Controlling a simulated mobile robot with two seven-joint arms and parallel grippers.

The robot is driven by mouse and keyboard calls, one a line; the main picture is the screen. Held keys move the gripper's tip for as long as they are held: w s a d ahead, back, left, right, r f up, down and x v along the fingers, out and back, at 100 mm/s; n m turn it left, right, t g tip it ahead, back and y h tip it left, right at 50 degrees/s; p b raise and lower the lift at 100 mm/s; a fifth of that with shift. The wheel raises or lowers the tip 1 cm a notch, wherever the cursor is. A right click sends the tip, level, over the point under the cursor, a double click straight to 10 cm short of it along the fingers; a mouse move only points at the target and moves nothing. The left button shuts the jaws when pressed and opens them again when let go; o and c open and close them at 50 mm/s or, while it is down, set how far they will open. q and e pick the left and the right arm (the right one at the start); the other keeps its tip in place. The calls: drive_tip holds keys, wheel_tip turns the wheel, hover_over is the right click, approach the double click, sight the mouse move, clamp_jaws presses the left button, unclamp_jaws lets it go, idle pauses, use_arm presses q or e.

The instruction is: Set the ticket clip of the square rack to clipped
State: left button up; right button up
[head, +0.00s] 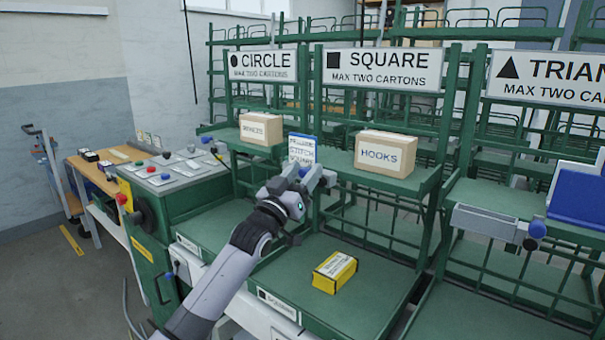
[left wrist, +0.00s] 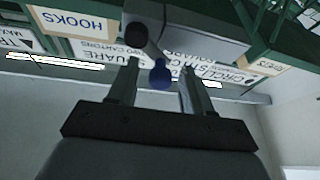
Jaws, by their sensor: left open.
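The square rack (head: 448,120) stands in the middle under the SQUARE sign. A blue-edged white ticket (head: 302,149) stands at its left front, just behind my left gripper (head: 318,178). In the left wrist view, the rack's clip shows as a grey metal bar (left wrist: 205,30) with a dark round pivot (left wrist: 136,34) and a lever ending in a blue knob (left wrist: 160,75). My left gripper is open, its fingers on either side of the knob; I cannot tell if they touch it. In the head view my gripper mostly hides this clip. My right gripper is out of view.
A HOOKS carton (head: 386,153) sits on the square shelf, another carton (head: 261,128) on the circle shelf. A yellow box (head: 335,271) lies on the lower green shelf. The triangle rack has a similar grey clip (head: 488,222) at right. A control panel (head: 172,172) stands left.

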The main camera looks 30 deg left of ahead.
use_arm(q)
clamp_jaws()
drive_tip(key=shift+f+n+y+p, duration=0.2)
drive_tip(key=shift+n+y+p, duration=0.45)
drive_tip(key=shift+n, duration=0.35)
drive_tip(key=shift+a+f+n+g, duration=0.1)
drive_tip(key=shift+f+n+g, duration=0.2)
drive_tip(key=shift+n, duration=0.2)
drive_tip(key=shift+f, duration=0.1)
drive_tip(key=shift+c, duration=0.4)
unclamp_jaws()
drive_tip(key=shift+o, duration=0.4)
